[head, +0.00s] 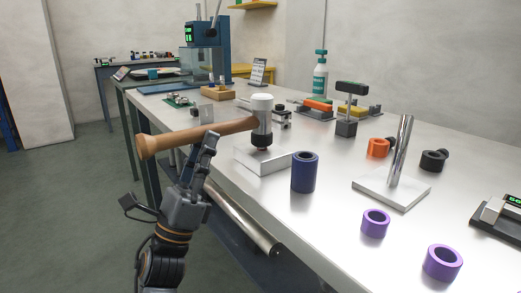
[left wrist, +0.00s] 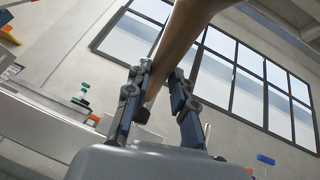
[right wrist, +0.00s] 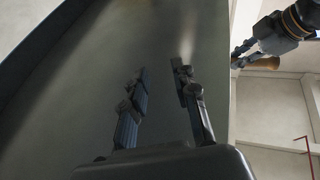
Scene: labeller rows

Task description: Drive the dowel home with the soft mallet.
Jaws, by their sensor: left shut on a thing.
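The soft mallet (head: 225,129) has a wooden handle and a metal head with a white upper face and a black lower face. My left gripper (head: 206,147) is shut on the handle, which also shows between its fingers in the left wrist view (left wrist: 160,85). The mallet head is upright over a pale metal block (head: 262,169) near the table's left edge. I cannot tell whether its black face touches the block. My right gripper (right wrist: 160,78) is open and empty in the right wrist view.
A dark blue cylinder (head: 305,172) stands just right of the block on the table (head: 330,250). A chrome post (head: 401,150) on a plate, purple rings (head: 375,223), an orange ring (head: 378,147) and a black one (head: 433,160) stand farther right.

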